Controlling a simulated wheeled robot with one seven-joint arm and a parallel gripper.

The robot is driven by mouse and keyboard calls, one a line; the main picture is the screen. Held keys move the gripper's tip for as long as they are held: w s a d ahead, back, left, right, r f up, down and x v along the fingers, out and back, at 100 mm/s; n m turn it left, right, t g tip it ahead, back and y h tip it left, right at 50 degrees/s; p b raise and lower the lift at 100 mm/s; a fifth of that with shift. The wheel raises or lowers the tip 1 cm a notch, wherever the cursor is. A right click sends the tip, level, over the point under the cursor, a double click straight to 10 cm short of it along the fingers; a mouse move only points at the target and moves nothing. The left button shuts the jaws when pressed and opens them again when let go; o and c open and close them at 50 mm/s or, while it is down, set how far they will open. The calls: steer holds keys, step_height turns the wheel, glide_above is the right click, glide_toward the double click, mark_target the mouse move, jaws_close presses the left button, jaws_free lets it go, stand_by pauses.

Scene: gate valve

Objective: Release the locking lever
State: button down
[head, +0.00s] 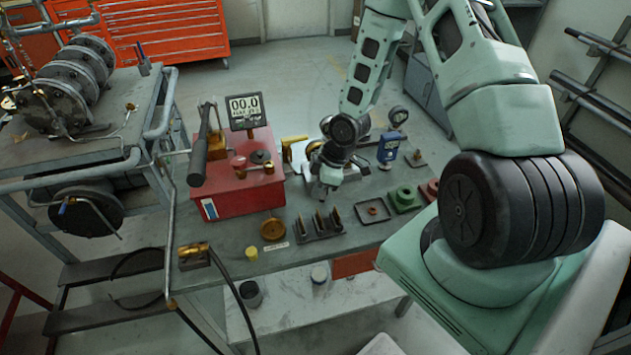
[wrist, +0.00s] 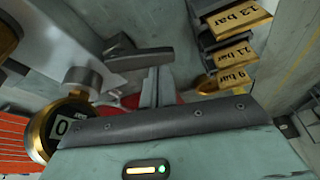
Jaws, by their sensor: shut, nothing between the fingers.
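My gripper (head: 326,190) points down over the bench, left of its middle line of small parts, with its fingers shut and empty. A pale metal fixture with a yellow part (head: 291,147) stands just behind and left of it, partly hidden by my arm. In the wrist view a grey, lever-like bar (wrist: 138,47) lies beyond the gripper body; I cannot tell for certain whether it is the locking lever. I see no clear contact between gripper and lever.
A red box (head: 240,190) with a 00.0 display (head: 248,111) and a black-handled lever (head: 198,155) stands left. A slotted rack (head: 320,226) is in front; brass plates marked in bar (wrist: 238,20) show in the wrist view.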

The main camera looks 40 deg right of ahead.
steer(key=shift+d, duration=0.1)
steer(key=shift+s, duration=0.1)
steer(key=shift+s+a+b, duration=0.45)
steer(key=shift+s+a, duration=0.05)
steer(key=shift+a, duration=0.15)
